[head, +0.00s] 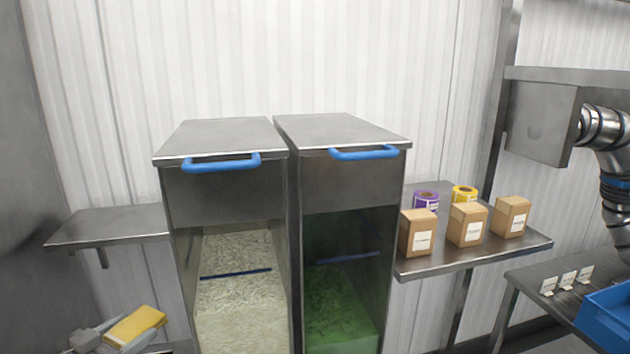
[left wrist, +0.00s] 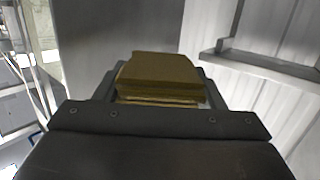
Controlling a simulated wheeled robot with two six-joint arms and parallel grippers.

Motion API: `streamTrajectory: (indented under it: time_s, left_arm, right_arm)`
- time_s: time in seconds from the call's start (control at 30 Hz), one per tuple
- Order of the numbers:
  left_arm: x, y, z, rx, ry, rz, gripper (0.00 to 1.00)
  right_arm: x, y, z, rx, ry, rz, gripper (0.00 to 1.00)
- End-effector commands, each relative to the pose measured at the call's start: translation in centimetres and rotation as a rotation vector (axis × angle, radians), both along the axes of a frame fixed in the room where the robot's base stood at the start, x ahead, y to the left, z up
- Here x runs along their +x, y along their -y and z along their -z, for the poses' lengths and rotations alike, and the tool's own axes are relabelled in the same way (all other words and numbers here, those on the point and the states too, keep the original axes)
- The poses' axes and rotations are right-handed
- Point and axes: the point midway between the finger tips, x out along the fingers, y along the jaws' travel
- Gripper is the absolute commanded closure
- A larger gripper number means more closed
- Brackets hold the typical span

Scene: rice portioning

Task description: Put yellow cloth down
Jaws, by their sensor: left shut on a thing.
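The yellow cloth (head: 136,326) is a folded pad at the lower left of the head view. My left gripper (head: 104,338) comes in from the lower left and is shut on the cloth. In the left wrist view the folded cloth (left wrist: 160,78) looks brownish and sits between the dark fingers of the left gripper (left wrist: 158,98). What lies directly under the cloth is hard to tell. My right gripper does not show.
An empty steel shelf (head: 110,226) is on the left wall. Two steel bins with blue handles stand in the middle, one with pale rice (head: 240,300), one with green contents (head: 335,310). A right shelf (head: 470,262) holds several boxes and two label rolls. A blue crate (head: 608,318) is at far right.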

Motion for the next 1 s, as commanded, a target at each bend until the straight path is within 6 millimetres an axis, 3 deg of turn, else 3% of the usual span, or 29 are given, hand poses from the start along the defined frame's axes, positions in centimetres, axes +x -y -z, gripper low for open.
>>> streamTrajectory:
  time_s: [0.2, 0.67, 1.0]
  left_arm:
    - [-4.3, 3.3, 1.5, -0.002, -0.004, 0.124, 0.59]
    - [-11.9, 8.8, 2.7, -0.003, -0.003, 0.341, 0.59]
    - [-11.5, 10.8, 2.9, -0.002, 0.004, 0.294, 0.59]
  right_arm:
    - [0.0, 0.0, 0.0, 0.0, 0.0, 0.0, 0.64]
    - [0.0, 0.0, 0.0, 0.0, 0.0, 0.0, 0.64]
    - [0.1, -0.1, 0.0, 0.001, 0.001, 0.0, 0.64]
